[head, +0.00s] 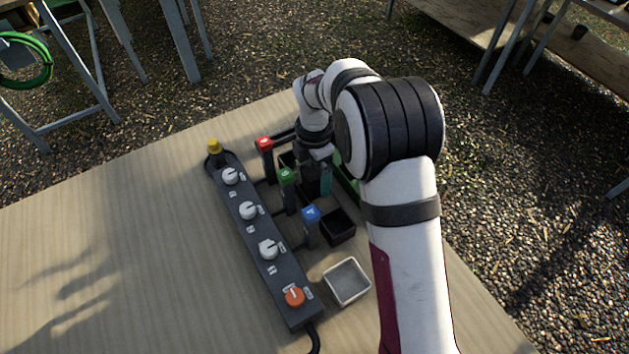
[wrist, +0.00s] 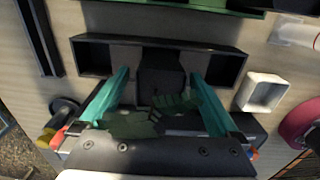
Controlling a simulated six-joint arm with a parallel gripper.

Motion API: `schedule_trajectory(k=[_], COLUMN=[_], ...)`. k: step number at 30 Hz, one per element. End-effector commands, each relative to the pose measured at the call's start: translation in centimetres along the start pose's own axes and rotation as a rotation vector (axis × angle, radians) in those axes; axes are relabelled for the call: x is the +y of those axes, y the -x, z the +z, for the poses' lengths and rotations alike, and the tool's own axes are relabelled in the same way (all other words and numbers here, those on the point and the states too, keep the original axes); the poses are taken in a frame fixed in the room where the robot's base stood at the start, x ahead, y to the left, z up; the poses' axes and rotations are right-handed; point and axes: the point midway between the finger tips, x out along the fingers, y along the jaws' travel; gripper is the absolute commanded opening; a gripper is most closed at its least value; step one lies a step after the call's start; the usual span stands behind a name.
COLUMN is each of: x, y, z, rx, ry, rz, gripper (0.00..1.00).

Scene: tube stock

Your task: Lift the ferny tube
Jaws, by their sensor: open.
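A green-topped dark upright piece (head: 287,177) stands between a red-topped one and a blue-topped one in the head view. In the wrist view, dark green shapes (wrist: 135,125) lie between my fingers, low in the picture; I cannot tell which of them is the ferny tube. My gripper (head: 325,182) points down just right of the green-topped piece, over the dark bins. Its two teal fingers are apart in the wrist view (wrist: 157,90), with a dark block (wrist: 160,75) showing between them. The gripper's dark plate hides part of the green shapes.
The red-topped piece (head: 264,144) and the blue-topped piece (head: 311,214) stand close to my gripper. A dark bin (head: 338,237) and a white tray (head: 347,297) lie nearer. A black panel with knobs (head: 262,230) runs along the left. The table's left side is clear.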

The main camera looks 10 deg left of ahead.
Motion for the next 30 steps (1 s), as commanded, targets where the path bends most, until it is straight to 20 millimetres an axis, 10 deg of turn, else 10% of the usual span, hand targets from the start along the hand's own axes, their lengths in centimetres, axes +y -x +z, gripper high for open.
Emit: schedule_trajectory(k=[7, 23, 30], x=[-0.01, 0.0, 0.03], y=[-0.32, -0.26, -0.07], z=[0.0, 0.02, 0.03], rx=[0.0, 0.0, 0.0], ry=[-0.001, -0.001, -0.001], rz=[0.0, 0.0, 0.001], gripper=[0.95, 0.0, 0.0])
